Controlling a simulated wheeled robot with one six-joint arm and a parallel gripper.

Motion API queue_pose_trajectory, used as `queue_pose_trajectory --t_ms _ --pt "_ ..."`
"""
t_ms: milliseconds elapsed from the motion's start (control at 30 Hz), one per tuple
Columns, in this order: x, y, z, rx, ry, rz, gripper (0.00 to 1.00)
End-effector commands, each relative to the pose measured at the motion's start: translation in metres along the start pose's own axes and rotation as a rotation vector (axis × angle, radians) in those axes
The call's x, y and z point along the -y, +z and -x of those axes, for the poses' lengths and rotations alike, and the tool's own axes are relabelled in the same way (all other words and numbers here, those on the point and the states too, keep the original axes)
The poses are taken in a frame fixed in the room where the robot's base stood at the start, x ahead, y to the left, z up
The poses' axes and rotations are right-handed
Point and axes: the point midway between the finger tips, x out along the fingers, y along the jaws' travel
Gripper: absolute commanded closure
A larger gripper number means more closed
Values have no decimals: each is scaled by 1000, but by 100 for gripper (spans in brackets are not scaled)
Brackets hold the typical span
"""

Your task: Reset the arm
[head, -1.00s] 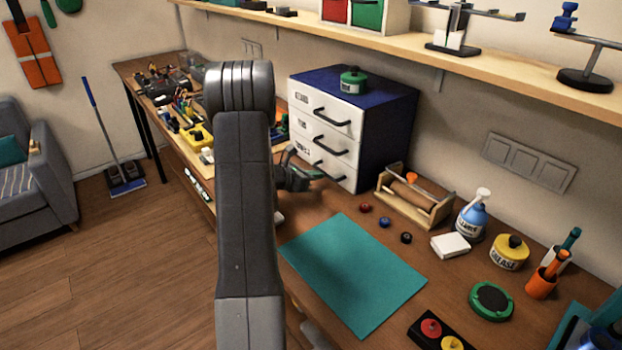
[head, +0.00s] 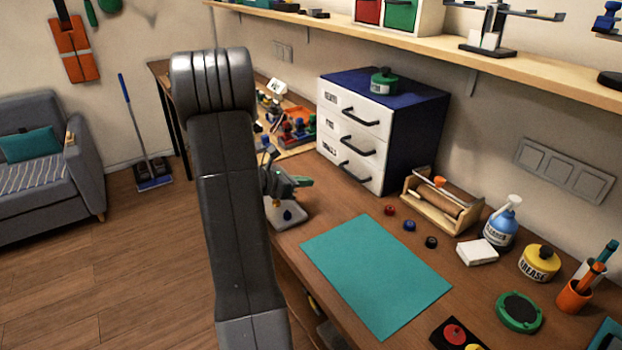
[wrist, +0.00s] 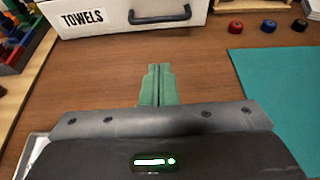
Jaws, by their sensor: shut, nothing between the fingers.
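My gripper (wrist: 155,85) is in the wrist view with its two green fingers together and nothing between them. It is over the brown bench (wrist: 95,75), in front of the drawer labelled TOWELS (wrist: 120,14). In the head view my gripper (head: 303,181) shows just right of my dark arm, near the lower front of the white drawer unit (head: 348,130). My arm hides part of the bench and of the gripper's wrist.
A teal mat (head: 375,270) lies on the bench, with small red (head: 390,210), blue (head: 409,225) and black (head: 431,242) round pieces behind it. A wooden roll holder (head: 440,205), a spray bottle (head: 502,222) and a yellow grease tin (head: 540,263) stand to the right. A shelf (head: 440,50) runs above.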

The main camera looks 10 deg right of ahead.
Motion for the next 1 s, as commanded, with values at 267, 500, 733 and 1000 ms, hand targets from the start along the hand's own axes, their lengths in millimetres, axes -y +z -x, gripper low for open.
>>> queue_pose_trajectory --t_ms 267,500,733,1000 --pt "0 0 3 0 0 0 100" --pt "1 0 -4 0 -3 0 100" --pt "2 0 -39 -1 -6 -1 100" --pt "2 3 -91 0 -3 -1 100"
